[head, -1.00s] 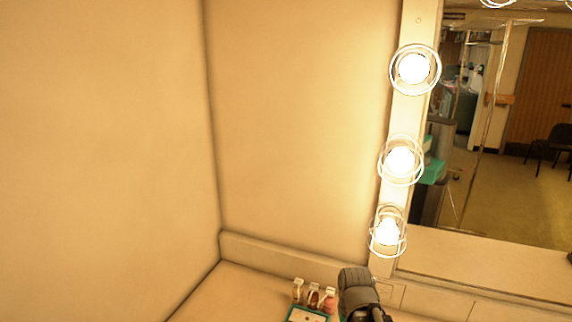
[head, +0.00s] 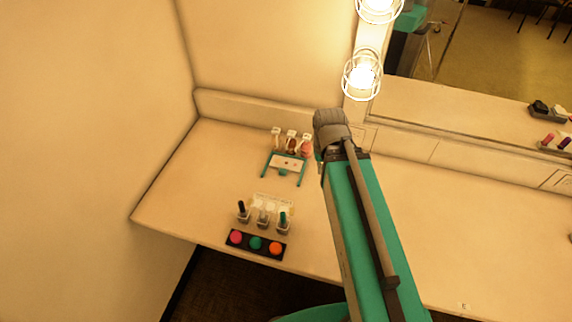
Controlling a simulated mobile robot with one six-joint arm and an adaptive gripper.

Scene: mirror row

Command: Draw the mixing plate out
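In the head view, a small pale plate (head: 289,163) with a few dark spots lies within a teal frame (head: 265,165) towards the back of the counter; it may be the mixing plate, but it is too small to be sure. A clear, pale flat piece (head: 273,201) lies nearer the front, behind several small clear cups. My teal arm reaches up from the bottom to a grey joint just right of the teal frame. My gripper is not visible.
Several small bottles (head: 291,144) stand behind the teal frame. Small clear cups (head: 263,220) with dark sticks stand behind a black palette (head: 255,244) of pink, green and orange at the front edge. A bulb-lit mirror (head: 480,60) stands behind; the counter's left part (head: 190,190) is clear.

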